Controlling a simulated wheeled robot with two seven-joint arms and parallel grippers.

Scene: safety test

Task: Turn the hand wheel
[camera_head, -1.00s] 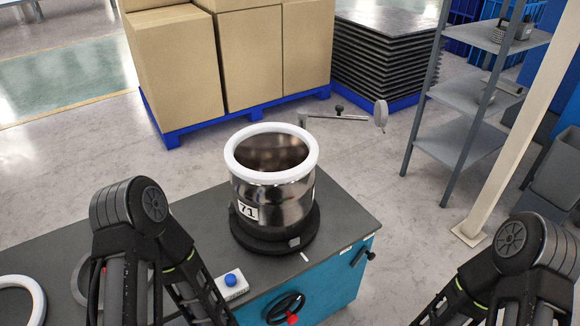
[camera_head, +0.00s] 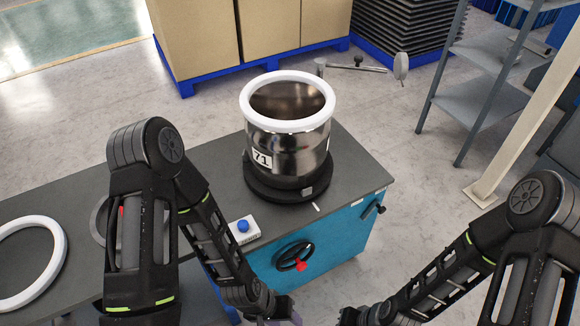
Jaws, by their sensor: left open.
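The hand wheel (camera_head: 283,262) is a black ring on the blue front of the workbench, with a red knob (camera_head: 301,266) at its lower right. My left gripper (camera_head: 286,314) is at the bottom edge, below the wheel and apart from it. It is open and partly cut off by the frame. My right arm's wrist shows at the bottom, right of the left gripper; its fingers are out of view.
A shiny metal pot (camera_head: 287,140) with a white rim stands on the dark bench top (camera_head: 215,165). A blue button box (camera_head: 243,228) sits near the front edge. A small black handle (camera_head: 373,210) sticks out right. A white ring (camera_head: 55,265) lies left.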

